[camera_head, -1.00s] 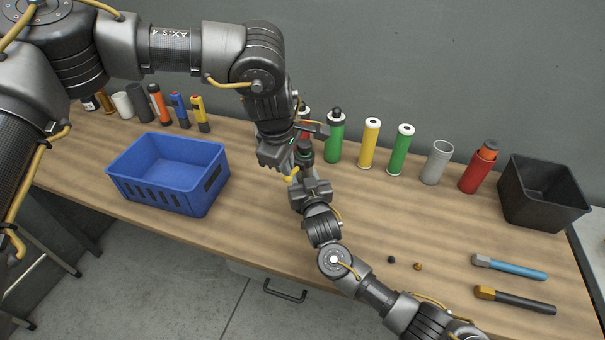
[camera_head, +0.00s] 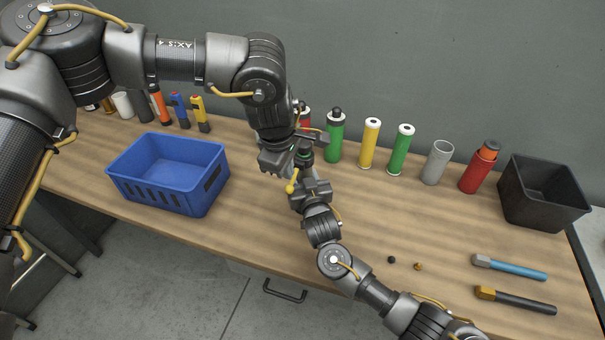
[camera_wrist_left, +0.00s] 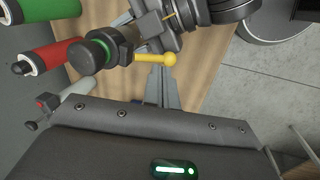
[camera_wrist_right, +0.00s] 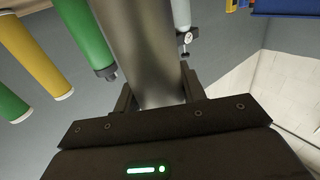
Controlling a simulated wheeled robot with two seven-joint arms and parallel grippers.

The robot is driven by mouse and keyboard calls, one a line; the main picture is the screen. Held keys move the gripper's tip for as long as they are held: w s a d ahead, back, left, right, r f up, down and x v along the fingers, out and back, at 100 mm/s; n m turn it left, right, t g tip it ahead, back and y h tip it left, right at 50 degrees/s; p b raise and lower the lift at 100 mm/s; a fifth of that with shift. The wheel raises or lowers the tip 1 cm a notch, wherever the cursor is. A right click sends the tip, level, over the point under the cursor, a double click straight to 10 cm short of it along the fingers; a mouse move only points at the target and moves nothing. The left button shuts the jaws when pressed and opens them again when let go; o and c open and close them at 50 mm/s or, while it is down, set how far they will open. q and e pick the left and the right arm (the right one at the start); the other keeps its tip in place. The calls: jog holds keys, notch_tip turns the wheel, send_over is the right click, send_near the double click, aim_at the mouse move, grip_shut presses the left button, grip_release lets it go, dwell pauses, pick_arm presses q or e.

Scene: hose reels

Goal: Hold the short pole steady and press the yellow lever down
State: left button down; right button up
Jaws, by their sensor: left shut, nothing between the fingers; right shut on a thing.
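The short pole (camera_wrist_right: 145,50) is a grey cylinder; it fills the middle of the right wrist view, between the right gripper's fingers (camera_wrist_right: 158,98). Its dark cap and green collar show in the head view (camera_head: 304,153) and left wrist view (camera_wrist_left: 92,54). The yellow lever (camera_head: 292,183) sticks out from its side and ends in a ball, also clear in the left wrist view (camera_wrist_left: 156,60). My right gripper (camera_head: 310,188) is shut on the pole below the lever. My left gripper (camera_wrist_left: 161,75) is shut and empty, its tips close by the lever's ball; I cannot tell whether they touch.
A blue crate (camera_head: 150,188) stands left. Behind the pole are a green bottle (camera_head: 335,138), yellow (camera_head: 369,145) and green (camera_head: 401,150) cylinders, a grey cup (camera_head: 437,163) and a red bottle (camera_head: 478,170). A black bin (camera_head: 540,205) and two handled tools (camera_head: 515,300) lie right.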

pick_arm(q)
notch_tip(320, 180, up, 8)
jog(key=shift+r, duration=0.15)
dwell(0.6)
jog(key=shift+s, duration=0.1)
jog(key=s, duration=0.1)
jog(key=s+a, duration=0.1)
jog(key=s, duration=0.1)
jog(key=s+a, duration=0.1)
jog(key=s, duration=0.1)
jog(key=shift+s+a, duration=0.15)
jog(key=shift+a, duration=0.1)
dwell(0.4)
pick_arm(e)
jog(key=o, duration=1.3)
jog(key=v, duration=1.2)
